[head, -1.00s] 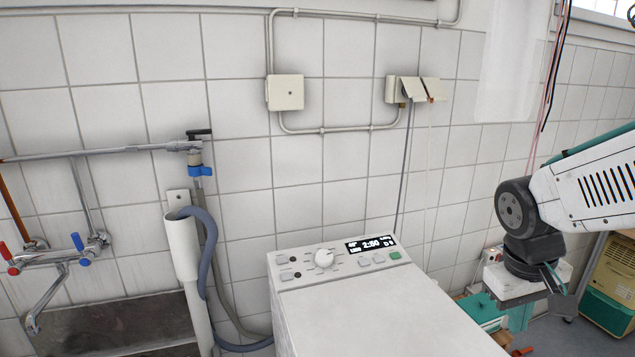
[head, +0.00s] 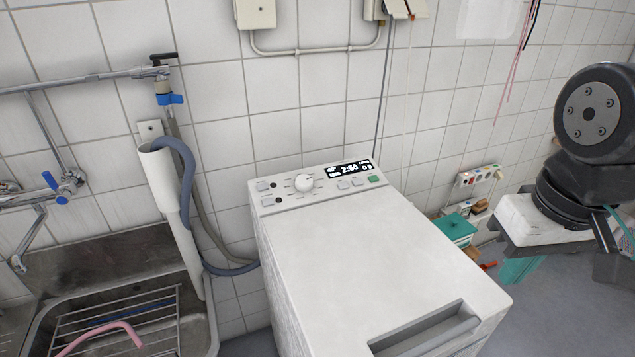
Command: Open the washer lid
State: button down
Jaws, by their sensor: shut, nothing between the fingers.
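The white top-loading washer (head: 310,270) stands in the middle of the head view, against the tiled wall. Its lid (head: 390,250) lies flat and closed. A grey recessed handle (head: 428,332) sits at the lid's near edge, partly cut by the bottom of the picture. The control panel (head: 315,187) with a knob and a lit display is at the back.
A steel sink (head: 205,325) with a wire rack is at lower left. A grey drain hose (head: 186,170) runs from a white standpipe to behind the washer. A teal box (head: 455,229) and a power strip (head: 479,175) are right of the washer. The space above the lid is clear.

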aim_at(366, 274)
jog(key=z, duration=0.05)
jog(key=k, duration=0.5)
jog(key=u, duration=1.2)
jog(key=i, duration=0.3)
jog(key=z, duration=1)
jog(key=k, duration=0.65)
jog(key=z, duration=0.05)
